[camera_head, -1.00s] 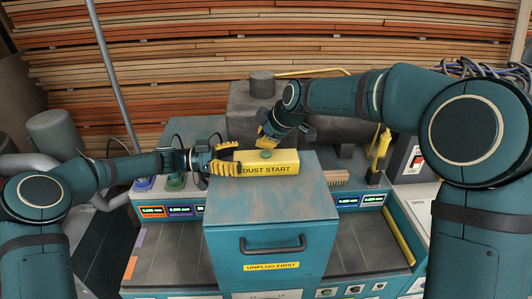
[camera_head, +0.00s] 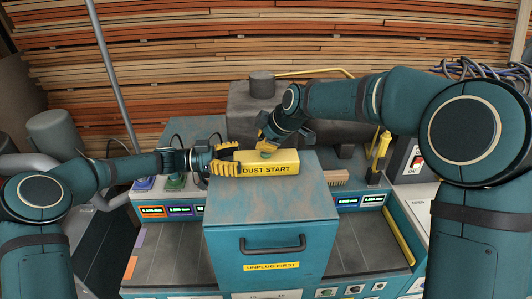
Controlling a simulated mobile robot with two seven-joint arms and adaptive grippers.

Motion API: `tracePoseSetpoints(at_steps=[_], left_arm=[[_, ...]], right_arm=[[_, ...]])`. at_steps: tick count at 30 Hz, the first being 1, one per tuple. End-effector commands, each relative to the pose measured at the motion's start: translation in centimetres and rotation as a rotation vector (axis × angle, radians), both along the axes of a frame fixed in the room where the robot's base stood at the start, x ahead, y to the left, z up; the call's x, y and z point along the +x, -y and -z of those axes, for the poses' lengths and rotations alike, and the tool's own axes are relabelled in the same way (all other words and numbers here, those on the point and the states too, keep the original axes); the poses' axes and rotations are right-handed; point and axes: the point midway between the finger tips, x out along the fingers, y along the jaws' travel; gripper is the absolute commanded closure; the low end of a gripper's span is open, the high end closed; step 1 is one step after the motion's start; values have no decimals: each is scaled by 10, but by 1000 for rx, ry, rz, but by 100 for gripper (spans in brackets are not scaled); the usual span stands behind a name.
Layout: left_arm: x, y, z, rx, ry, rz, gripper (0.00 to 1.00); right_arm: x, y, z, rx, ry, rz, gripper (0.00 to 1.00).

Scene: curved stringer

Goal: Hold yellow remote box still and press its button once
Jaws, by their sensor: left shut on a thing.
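The yellow remote box (camera_head: 271,170), marked DUST START, lies on top of the teal cabinet (camera_head: 270,207). My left gripper (camera_head: 228,160) is shut on the left end of the box, its yellow fingers around it. The green button (camera_head: 266,154) on top of the box is partly hidden by my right gripper. My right gripper (camera_head: 267,144) points down from above, its yellow tips at or just over the button; I cannot tell if they touch it. Its finger opening is too small to make out.
The cabinet has a dark handle (camera_head: 272,246) and an UNPLUG FIRST label in front. A brush (camera_head: 337,178) and a yellow-handled tool (camera_head: 383,145) stand to the right. A dark grey machine (camera_head: 240,110) is behind. Small lit displays (camera_head: 180,210) line both sides.

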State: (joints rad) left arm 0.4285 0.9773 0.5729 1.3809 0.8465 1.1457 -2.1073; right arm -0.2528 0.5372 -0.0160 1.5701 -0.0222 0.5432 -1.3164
Motion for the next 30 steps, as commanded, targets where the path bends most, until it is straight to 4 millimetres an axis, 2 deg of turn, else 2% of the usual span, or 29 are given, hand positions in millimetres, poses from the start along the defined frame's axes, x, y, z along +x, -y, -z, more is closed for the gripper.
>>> tracePoseSetpoints(at_steps=[30], left_arm=[[0,0,-1,-1,1,0,77]], right_arm=[[0,0,8,-1,-1,0,100]])
